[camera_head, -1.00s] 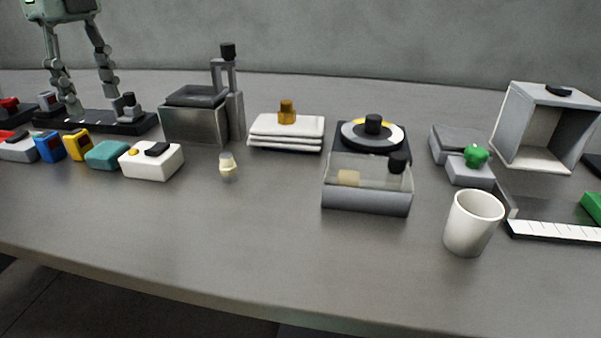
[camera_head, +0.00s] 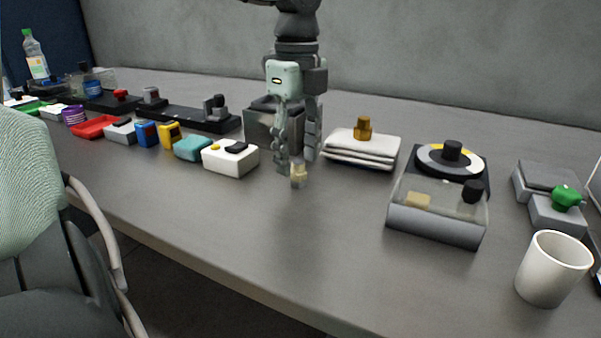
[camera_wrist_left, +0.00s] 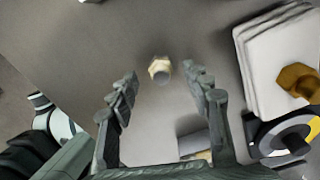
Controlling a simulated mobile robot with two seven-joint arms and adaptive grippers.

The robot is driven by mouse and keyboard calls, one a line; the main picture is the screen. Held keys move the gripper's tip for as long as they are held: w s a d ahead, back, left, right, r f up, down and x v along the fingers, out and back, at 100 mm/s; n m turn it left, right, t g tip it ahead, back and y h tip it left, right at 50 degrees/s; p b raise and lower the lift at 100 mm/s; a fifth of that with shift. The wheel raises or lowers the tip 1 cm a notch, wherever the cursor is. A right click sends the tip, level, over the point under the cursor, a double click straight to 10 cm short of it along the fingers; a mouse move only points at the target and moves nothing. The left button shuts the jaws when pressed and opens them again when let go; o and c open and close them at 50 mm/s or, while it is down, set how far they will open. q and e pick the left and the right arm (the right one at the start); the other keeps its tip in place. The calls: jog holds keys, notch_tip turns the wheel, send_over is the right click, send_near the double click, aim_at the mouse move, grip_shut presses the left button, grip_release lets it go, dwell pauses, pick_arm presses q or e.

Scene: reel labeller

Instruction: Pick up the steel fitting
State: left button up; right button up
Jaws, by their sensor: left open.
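The small fitting (camera_head: 298,178), cream on top and grey below, stands upright on the grey table in front of the metal box. My left gripper (camera_head: 296,165) points down at it, with its fingers open on either side of its upper part in the head view. In the left wrist view the fitting (camera_wrist_left: 160,70) shows a cream hex part and a round grey end, between the spread fingertips (camera_wrist_left: 161,73). No contact between fingers and fitting is visible. My right gripper is out of view.
A white box with a black knob (camera_head: 230,158) is left of the fitting. A white stack with a brass piece (camera_head: 362,148) is to the right, and the metal box (camera_head: 262,125) is behind. A clear-lidded tray (camera_head: 437,222) and white cup (camera_head: 552,268) stand further right. The table in front is clear.

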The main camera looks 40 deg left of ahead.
pick_arm(q)
notch_tip(320, 180, down, 2)
jog(key=shift+f, duration=0.1)
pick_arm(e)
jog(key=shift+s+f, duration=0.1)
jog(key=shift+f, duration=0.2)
pick_arm(q)
jog(key=c, duration=0.5)
grip_shut()
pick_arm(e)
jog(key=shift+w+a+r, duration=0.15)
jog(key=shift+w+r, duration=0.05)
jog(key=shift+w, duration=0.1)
